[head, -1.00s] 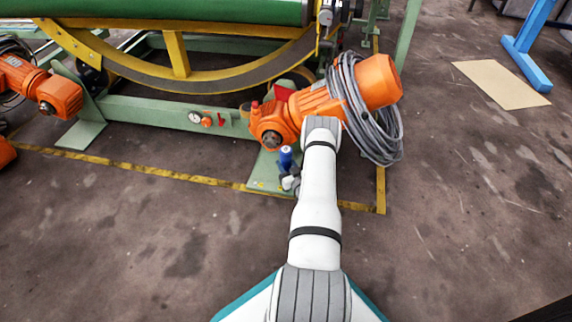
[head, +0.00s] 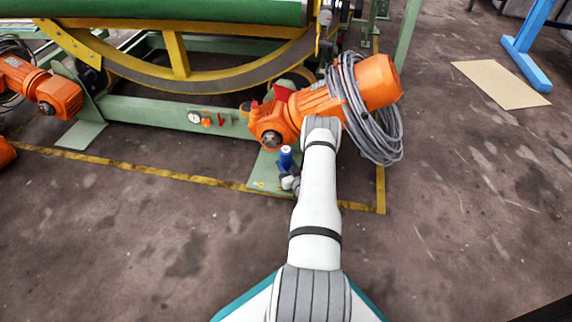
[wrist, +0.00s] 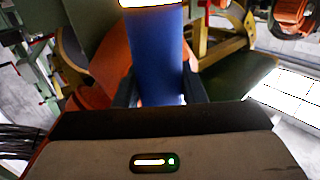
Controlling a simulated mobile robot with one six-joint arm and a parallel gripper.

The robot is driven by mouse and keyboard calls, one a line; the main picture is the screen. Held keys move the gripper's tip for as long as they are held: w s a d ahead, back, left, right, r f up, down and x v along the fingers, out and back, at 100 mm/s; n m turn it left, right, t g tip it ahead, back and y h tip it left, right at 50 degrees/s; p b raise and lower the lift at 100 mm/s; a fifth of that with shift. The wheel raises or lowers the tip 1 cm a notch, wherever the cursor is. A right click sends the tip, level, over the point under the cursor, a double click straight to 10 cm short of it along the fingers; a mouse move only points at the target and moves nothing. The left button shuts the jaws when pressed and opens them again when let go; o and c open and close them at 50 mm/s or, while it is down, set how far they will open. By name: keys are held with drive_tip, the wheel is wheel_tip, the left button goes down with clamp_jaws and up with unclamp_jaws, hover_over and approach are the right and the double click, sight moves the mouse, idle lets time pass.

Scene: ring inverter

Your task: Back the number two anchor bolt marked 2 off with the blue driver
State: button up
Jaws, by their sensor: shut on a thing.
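The blue driver (head: 286,158) stands roughly upright over the green foot plate (head: 262,184) in the head view. It also fills the middle of the wrist view (wrist: 158,55), with a bright, pale end at the top edge. My gripper (head: 287,172) is shut on the driver, with one dark finger on each side of it in the wrist view (wrist: 160,92). The driver's lower end is hidden behind my gripper. I cannot make out the number two anchor bolt or its mark, nor whether the driver touches it.
An orange gear motor (head: 320,105) with a coiled grey cable (head: 375,125) sits just behind my wrist. A green frame beam (head: 150,110) runs left, with a gauge (head: 194,117) on it. Yellow floor tape (head: 160,172) borders the machine.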

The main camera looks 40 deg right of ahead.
sight(289, 160)
idle(0.3)
drive_tip(key=shift+r+p, duration=1.7)
drive_tip(key=shift+r, duration=0.8)
